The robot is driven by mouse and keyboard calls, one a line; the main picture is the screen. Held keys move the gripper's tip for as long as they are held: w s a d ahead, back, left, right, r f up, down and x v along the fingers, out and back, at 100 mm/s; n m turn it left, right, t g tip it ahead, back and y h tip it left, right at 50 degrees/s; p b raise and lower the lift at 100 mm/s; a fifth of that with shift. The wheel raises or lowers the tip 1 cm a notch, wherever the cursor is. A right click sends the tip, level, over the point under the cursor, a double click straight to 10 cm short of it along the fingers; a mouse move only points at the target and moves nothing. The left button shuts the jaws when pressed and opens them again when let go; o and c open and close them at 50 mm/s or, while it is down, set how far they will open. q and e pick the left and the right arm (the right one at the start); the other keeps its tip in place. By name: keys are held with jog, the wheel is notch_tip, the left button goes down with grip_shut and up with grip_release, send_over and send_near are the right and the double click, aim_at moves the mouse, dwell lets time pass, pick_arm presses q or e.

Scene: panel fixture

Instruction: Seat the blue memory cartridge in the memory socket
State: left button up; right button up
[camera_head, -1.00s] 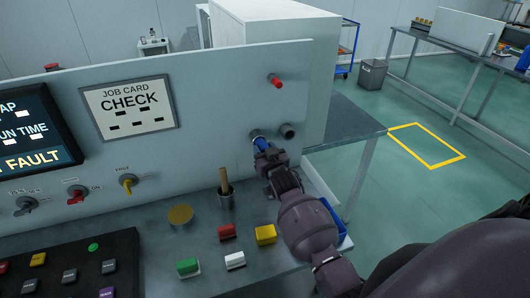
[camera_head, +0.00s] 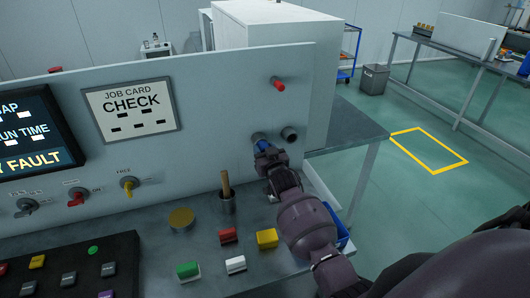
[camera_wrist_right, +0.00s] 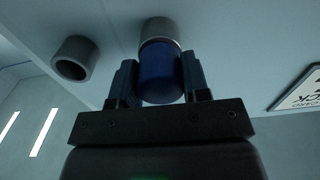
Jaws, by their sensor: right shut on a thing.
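The blue memory cartridge (camera_head: 262,145) is held between the fingers of my right gripper (camera_head: 266,152) at the panel. In the right wrist view the cartridge (camera_wrist_right: 160,72) sits upright between both fingers (camera_wrist_right: 160,85). Its far end meets a grey round socket (camera_wrist_right: 158,28), in line with it; how deep it sits inside I cannot tell. That socket (camera_head: 258,136) shows only at its rim in the head view. A second, empty grey socket (camera_head: 289,134) is just to its right; no label is readable on either. My left gripper is not in view.
The upright panel (camera_head: 225,110) carries a red knob (camera_head: 278,84) above the sockets and a job card (camera_head: 130,108) to the left. A blue tray (camera_head: 338,225) is partly behind my arm.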

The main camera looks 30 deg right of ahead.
jog(key=shift+w, duration=0.15)
jog(key=o, duration=1.1)
jog(key=v, duration=1)
jog(key=shift+s, duration=0.4)
